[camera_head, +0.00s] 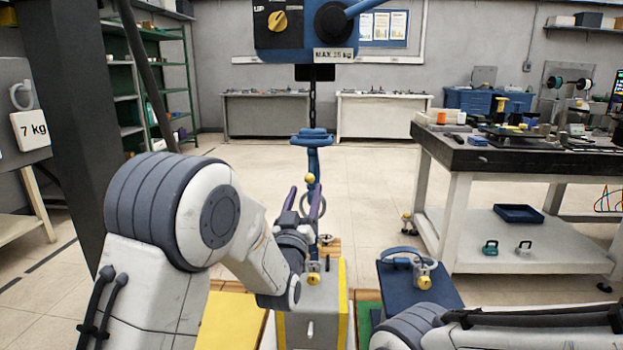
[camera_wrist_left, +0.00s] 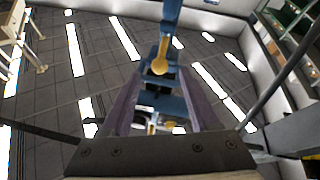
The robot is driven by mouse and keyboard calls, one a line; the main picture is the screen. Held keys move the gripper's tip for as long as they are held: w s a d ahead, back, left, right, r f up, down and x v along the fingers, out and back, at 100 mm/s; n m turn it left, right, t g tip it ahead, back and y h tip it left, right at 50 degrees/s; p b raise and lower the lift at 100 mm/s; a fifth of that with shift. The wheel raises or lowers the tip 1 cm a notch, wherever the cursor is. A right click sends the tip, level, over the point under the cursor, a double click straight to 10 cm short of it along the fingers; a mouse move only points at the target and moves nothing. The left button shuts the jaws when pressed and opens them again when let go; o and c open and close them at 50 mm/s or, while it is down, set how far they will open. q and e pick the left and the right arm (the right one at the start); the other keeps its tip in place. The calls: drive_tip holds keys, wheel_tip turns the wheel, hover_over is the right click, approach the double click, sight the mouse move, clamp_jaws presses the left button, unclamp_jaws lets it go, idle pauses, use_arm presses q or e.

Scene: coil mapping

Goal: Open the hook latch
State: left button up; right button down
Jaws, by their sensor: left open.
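The blue hook (camera_head: 313,150) hangs on a dark chain below the hoist in the head view. A yellow knob (camera_head: 310,179), apparently on its latch, shows at its lower part. My left gripper (camera_head: 304,193) has purple fingers pointing up just below the knob, open. In the left wrist view the blue hook (camera_wrist_left: 171,12) comes down from the top, with its yellow knob (camera_wrist_left: 160,64) between and just beyond the fingertips (camera_wrist_left: 160,78). I see no contact. A grey ring shows behind the fingers; the latch's exact position is unclear. My right gripper is out of view.
The blue hoist (camera_head: 305,32) hangs above. A grey box with yellow edges (camera_head: 312,315) stands below my left wrist. A blue block with a handle (camera_head: 410,284) is to its right, near my right arm. A cluttered workbench (camera_head: 475,160) stands farther right.

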sight(311, 170)
use_arm(q)
drive_tip(key=x, duration=0.8)
drive_tip(key=shift+w+r, duration=0.1)
drive_tip(key=shift+w, duration=0.2)
clamp_jaws()
idle(1.0)
